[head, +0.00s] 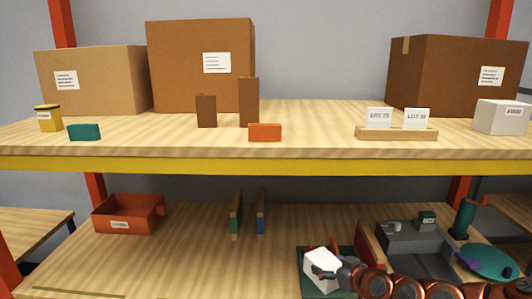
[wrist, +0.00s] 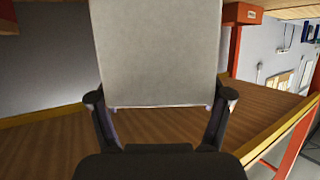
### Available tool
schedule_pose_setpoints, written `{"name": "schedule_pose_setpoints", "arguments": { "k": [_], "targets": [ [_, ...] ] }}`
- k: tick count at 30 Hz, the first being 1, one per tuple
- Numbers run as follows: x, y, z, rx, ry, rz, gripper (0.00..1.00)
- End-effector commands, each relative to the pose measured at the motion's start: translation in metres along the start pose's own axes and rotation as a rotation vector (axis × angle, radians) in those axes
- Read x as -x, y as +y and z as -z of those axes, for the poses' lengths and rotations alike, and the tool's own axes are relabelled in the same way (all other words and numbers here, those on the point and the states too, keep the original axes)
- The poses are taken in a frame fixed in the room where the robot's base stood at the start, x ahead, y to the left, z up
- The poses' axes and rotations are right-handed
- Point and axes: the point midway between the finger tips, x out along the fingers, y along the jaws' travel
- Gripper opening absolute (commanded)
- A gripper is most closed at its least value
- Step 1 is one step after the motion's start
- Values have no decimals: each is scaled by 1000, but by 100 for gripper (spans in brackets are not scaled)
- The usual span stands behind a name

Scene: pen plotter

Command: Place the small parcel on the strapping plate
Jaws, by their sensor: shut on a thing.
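My gripper (head: 328,271) is shut on the small white parcel (head: 320,264) at the lower shelf's front in the head view. In the wrist view the parcel (wrist: 158,50) is a large pale block between the two fingers of my gripper (wrist: 160,105). A dark green plate (head: 313,291) shows beneath and around the parcel in the head view; it looks like the strapping plate. I cannot tell whether the parcel touches it or hangs above it. My arm hides part of the plate's right side.
A grey machine (head: 415,252) and a green round disc (head: 492,262) stand right of the plate. A red-orange bin (head: 128,216) and two upright dividers (head: 236,213) are left of it. The upper shelf's yellow edge (head: 260,166) runs above.

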Motion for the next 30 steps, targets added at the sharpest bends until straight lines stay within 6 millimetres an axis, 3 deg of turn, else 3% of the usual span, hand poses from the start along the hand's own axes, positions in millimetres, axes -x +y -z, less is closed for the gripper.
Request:
{"name": "schedule_pose_setpoints", "arguments": {
  "k": [5,18,24,30],
  "targets": [
    [2,2,21,-3,-16,-25,29],
    [24,12,111,-57,-9,-153,29],
    [30,12,131,-72,6,-178,29],
    [31,12,132,-74,6,-183,29]
  ]
}}
